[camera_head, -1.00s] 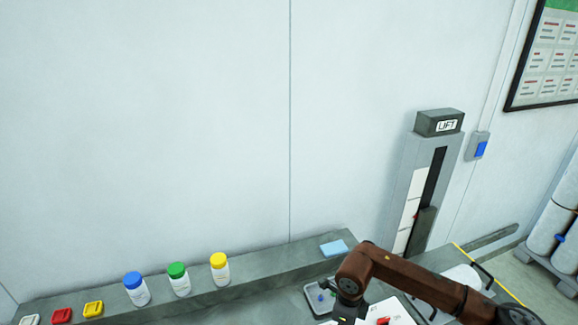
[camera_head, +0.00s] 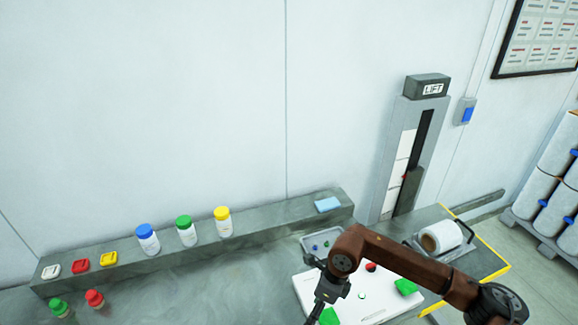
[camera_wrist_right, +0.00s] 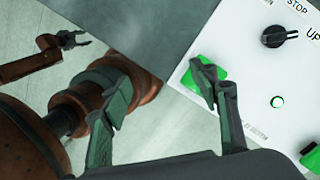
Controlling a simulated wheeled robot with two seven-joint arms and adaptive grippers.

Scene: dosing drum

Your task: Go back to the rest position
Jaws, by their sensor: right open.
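My right arm comes in from the right in the head view. Its gripper (camera_head: 325,290) hangs over the left part of the white control panel (camera_head: 377,303). In the right wrist view my right gripper (camera_wrist_right: 155,95) is open, with nothing between its fingers. One finger shows over a green pad (camera_wrist_right: 200,78) of the panel (camera_wrist_right: 245,85); I cannot tell whether they touch. My left gripper (camera_wrist_right: 78,40) shows small at the upper left of the right wrist view, away from the panel. Its jaw state is unclear.
Bottles with blue (camera_head: 148,240), green (camera_head: 186,231) and yellow (camera_head: 222,222) caps stand on the back ledge. A small tray (camera_head: 308,247) lies behind the panel. The lift column (camera_head: 408,160) stands behind. The middle of the bench is clear.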

